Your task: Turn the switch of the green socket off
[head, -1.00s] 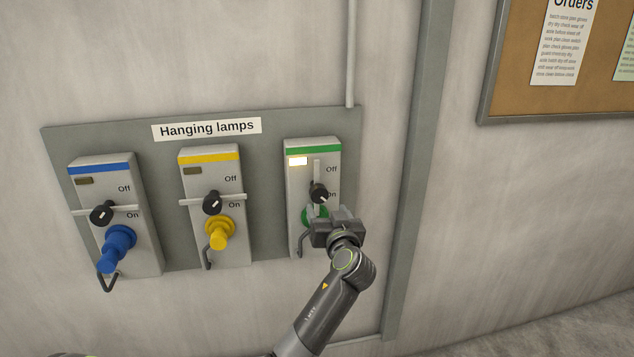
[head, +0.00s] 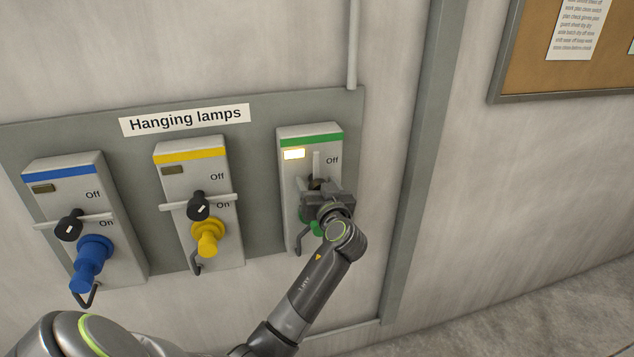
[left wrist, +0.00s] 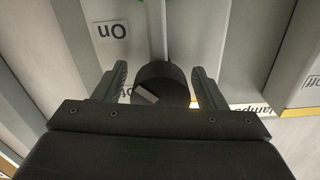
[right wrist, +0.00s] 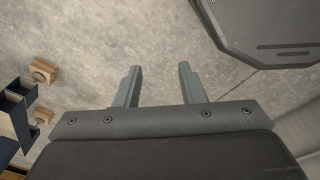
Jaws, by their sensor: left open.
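The green-striped socket box (head: 290,180) is the right one of three on the wall panel. Its indicator (head: 293,154) is lit, and a light bar stands upright behind its switch. The black switch knob (left wrist: 160,84) shows in the left wrist view, between the two fingers of my left gripper (left wrist: 158,88). The fingers are open, one on each side of the knob; I cannot tell whether they touch it. In the head view my left gripper (head: 316,192) hides the knob and most of the green plug (head: 316,228). My right gripper (right wrist: 157,85) is open and empty above the floor.
The yellow socket box (head: 188,165) and blue socket box (head: 62,190) are to the left, with dark indicators and level bars. A pipe (head: 352,50) runs above the panel (head: 262,190). A noticeboard (head: 510,75) hangs at the upper right.

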